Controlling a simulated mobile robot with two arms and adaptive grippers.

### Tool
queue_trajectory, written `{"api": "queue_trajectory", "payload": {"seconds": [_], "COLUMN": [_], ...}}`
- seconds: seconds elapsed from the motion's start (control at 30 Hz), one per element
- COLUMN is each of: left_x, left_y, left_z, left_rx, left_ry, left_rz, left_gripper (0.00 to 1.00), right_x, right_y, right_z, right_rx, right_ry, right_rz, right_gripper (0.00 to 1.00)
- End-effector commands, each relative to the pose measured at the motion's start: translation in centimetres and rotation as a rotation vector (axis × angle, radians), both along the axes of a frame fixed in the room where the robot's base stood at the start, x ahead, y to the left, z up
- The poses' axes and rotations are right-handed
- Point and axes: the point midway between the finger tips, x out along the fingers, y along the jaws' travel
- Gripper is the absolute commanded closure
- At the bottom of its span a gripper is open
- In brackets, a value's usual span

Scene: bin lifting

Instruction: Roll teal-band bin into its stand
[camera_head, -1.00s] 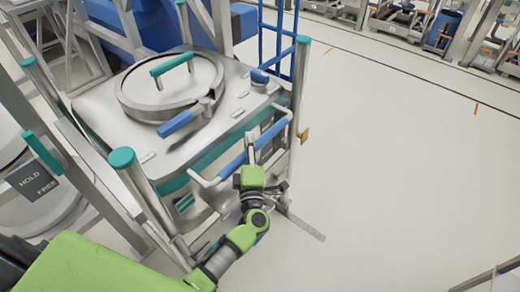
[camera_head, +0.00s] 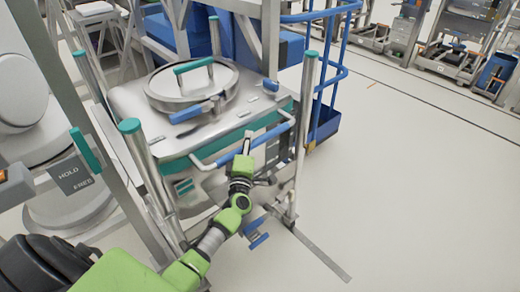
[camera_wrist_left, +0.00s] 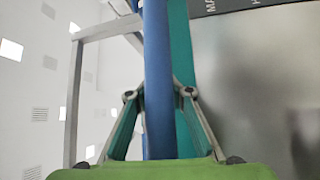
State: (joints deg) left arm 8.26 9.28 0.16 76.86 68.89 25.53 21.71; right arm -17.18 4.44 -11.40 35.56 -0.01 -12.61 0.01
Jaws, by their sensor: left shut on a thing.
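The teal-band bin (camera_head: 225,160) is a steel box with a teal band under its top. Its round lid (camera_head: 178,92) carries a teal handle. It stands upright among steel posts with teal caps, one at the front left (camera_head: 150,170) and one at the front right (camera_head: 304,110). My left gripper (camera_head: 242,163) is shut on the blue push bar (camera_head: 240,145) on the bin's near side. In the left wrist view its fingers (camera_wrist_left: 157,100) flank the blue bar (camera_wrist_left: 158,60), with the teal band (camera_wrist_left: 183,60) beside it. The bin's wheels are hidden. My right gripper is not in view.
A sign reading HOLD and FREE (camera_head: 72,175) and a teal lever (camera_head: 85,150) are at the left. A blue pedal (camera_head: 258,240) sits low before the bin. A blue railed cart (camera_head: 325,125) stands behind right. The floor at right is clear.

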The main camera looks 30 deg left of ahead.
Motion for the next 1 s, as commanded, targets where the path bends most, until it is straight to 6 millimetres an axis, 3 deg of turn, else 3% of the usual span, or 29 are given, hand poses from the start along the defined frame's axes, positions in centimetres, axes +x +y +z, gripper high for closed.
{"api": "queue_trajectory", "payload": {"seconds": [0.03, 0.1, 0.43, 0.7, 1.0], "left_x": [-0.1, 0.4, 2.5, 4.3, 5.3], "left_y": [1.5, 3.0, 8.6, 13.6, 16.1], "left_z": [-1.0, -1.1, -1.1, -1.2, -1.1], "left_rx": [0.001, 0.002, 0.000, -0.001, -0.002], "left_ry": [0.014, 0.013, 0.014, 0.013, 0.017], "left_rz": [0.010, 0.012, 0.010, 0.011, 0.007], "left_gripper": [1.00, 1.00, 1.00, 1.00, 1.00], "right_x": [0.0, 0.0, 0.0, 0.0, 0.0], "right_y": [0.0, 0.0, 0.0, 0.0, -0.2], "right_z": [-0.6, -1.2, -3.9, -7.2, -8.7], "right_rx": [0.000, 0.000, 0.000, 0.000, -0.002], "right_ry": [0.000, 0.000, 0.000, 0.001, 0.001], "right_rz": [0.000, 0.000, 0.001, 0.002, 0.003], "right_gripper": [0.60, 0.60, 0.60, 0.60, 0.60]}}
